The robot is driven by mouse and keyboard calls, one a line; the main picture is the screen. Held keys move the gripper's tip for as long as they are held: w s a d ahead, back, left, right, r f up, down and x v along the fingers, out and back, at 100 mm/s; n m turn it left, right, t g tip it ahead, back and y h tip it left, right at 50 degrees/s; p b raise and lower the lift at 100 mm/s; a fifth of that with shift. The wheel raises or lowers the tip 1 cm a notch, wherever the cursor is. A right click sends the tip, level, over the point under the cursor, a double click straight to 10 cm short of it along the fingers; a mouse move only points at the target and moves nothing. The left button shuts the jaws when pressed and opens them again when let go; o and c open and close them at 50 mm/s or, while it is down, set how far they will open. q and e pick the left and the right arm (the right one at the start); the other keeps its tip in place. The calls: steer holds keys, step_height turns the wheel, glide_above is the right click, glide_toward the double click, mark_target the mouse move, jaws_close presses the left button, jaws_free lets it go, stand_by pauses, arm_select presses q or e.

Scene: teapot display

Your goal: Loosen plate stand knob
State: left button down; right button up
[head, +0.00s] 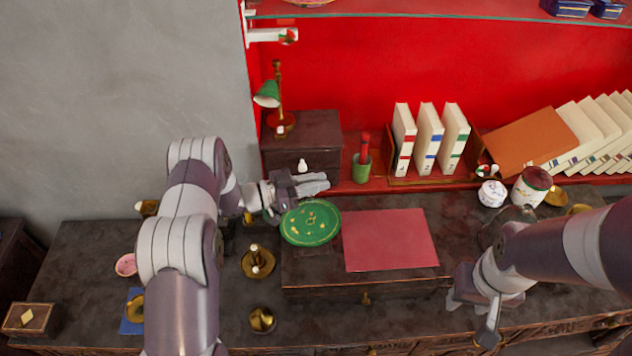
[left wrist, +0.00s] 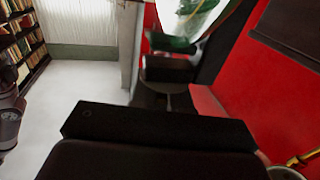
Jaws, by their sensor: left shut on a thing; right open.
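A green plate (head: 310,222) with gold marks leans at the left of the raised dark stand top in the head view. The plate's pale underside (left wrist: 190,18) shows at the top of the left wrist view. My left gripper (head: 318,184) is just behind the plate, shut on a small dark part that seems to belong to the plate stand. The knob is not clear in either view; plate and fingers hide most of the stand. My right gripper (head: 470,318) is open and empty at the front right of the table.
A red mat (head: 390,240) lies right of the plate. A dark box (head: 302,140) with a green lamp (head: 267,94) stands behind my left gripper. A green cup (head: 362,168), upright books (head: 428,138) and jars (head: 530,186) stand farther right. Brass pieces (head: 257,262) stand left of the plate.

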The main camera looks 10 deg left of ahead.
arm_select(q)
steer(key=shift+w+r+n+t+y, duration=0.1)
steer(key=shift+n+t+y, duration=0.55)
steer(key=shift+t, duration=0.25)
stand_by(1.1)
steer(key=c, duration=1.2)
jaws_free()
steer(key=b+v, duration=0.4)
steer(key=v, duration=0.8)
steer(key=shift+s+a+b, duration=0.25)
steer(key=shift+a+b, duration=0.05)
steer(key=shift+b, duration=0.05)
